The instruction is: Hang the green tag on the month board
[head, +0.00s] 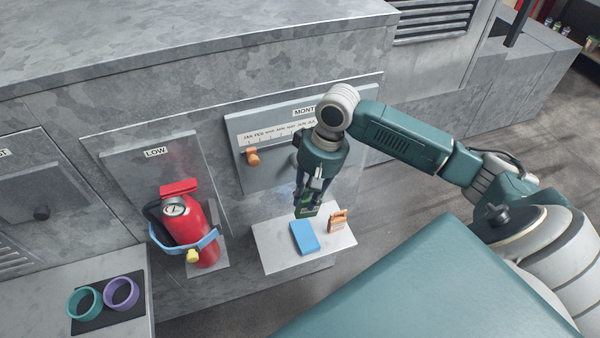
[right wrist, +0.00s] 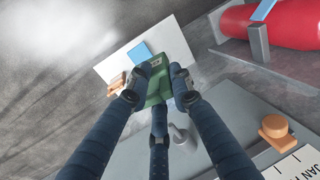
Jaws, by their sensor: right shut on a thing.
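My right gripper (head: 310,192) points down in front of the month board (head: 237,124) and is shut on the green tag (head: 307,208). In the right wrist view the green tag (right wrist: 158,88) sits between the fingers of my right gripper (right wrist: 161,80), above the white shelf (head: 278,262). The board carries a strip of month names and an orange knob (head: 252,157) at its left. My arm hides the board's right part. My left gripper is not in view.
A blue block (head: 304,237) and a small orange-brown piece (head: 338,221) are on the shelf. A red fire extinguisher (head: 200,235) in a blue strap stands left of it. A teal ring (head: 84,290) and a purple ring (head: 108,298) lie on a dark mat.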

